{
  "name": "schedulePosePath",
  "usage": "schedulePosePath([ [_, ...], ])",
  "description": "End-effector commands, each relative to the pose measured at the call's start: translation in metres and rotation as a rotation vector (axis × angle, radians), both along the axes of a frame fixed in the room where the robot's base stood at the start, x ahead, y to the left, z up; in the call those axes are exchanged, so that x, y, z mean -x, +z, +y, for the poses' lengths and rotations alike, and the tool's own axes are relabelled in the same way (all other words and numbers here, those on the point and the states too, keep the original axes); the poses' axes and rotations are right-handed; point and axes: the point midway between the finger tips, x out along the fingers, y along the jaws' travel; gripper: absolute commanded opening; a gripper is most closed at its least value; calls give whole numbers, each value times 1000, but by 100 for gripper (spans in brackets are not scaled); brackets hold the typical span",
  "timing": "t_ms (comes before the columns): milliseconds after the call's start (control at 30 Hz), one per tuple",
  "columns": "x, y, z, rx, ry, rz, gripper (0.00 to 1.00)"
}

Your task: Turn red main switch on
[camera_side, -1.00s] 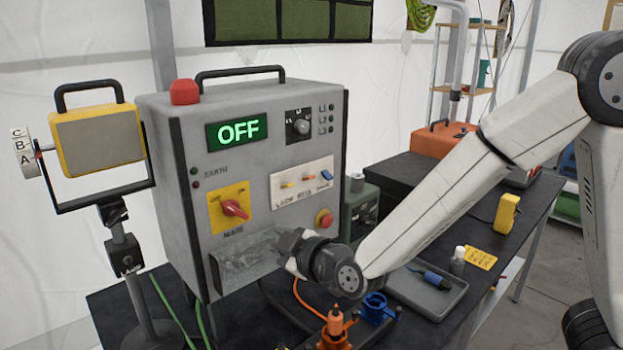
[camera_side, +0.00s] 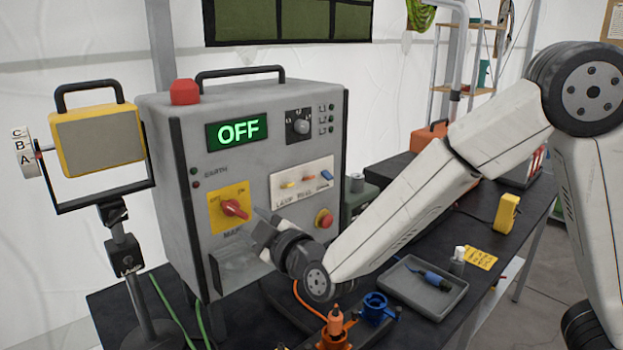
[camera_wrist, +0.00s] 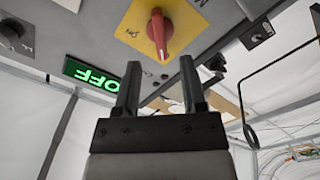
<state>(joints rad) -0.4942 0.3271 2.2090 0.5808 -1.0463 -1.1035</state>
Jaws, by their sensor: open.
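The red main switch (camera_side: 234,208) is a rotary knob on a yellow plate (camera_side: 216,220) at the lower left of the grey box's front. The green display (camera_side: 237,131) above it reads OFF. In the wrist view the red knob (camera_wrist: 160,32) lies just beyond my fingertips, with the display (camera_wrist: 92,75) to the left. My gripper (camera_wrist: 158,75) is open and empty, its two dark fingers apart and pointing at the knob's side of the panel. In the side view my gripper (camera_side: 258,222) is close to the right of the switch, apart from it as far as I can tell.
A grey tray (camera_side: 425,288) and orange and blue connectors (camera_side: 375,308) stand on the dark bench.

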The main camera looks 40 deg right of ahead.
Motion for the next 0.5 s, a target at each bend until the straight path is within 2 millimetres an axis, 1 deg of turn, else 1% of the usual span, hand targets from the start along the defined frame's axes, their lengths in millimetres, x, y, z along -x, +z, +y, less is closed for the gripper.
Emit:
schedulePosePath([
  [200,-26,0,-1,0,-1,0,53],
  [400,-43,0,0,0,0,0,53],
  [500,-48,0,0,0,1,-1,53],
])
